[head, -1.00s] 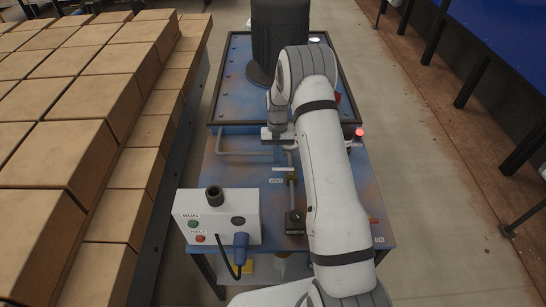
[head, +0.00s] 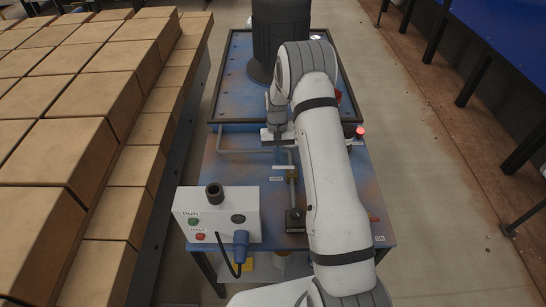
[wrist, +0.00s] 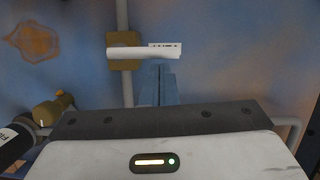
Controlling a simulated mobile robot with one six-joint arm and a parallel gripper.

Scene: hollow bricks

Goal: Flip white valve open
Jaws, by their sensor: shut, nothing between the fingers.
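The white valve lever (wrist: 140,53) sits on a brass valve body (wrist: 122,62) on a grey pipe in the wrist view. The lever lies crosswise to the pipe. A label (wrist: 167,45) is partly hidden behind its right end. In the head view the lever (head: 286,168) shows small on the blue table. My gripper (wrist: 165,72) is shut and empty, with its blue-grey fingers just below the lever's right half in the wrist view. It also shows in the head view (head: 279,158), beside the lever. I cannot tell whether the fingertips touch it.
Another brass fitting (wrist: 55,108) with a dark labelled part is at lower left in the wrist view. A control box (head: 217,215) with buttons and a blue plug stands at the table's front left. A black cylinder (head: 280,35) stands behind. Bricks (head: 75,150) fill the left.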

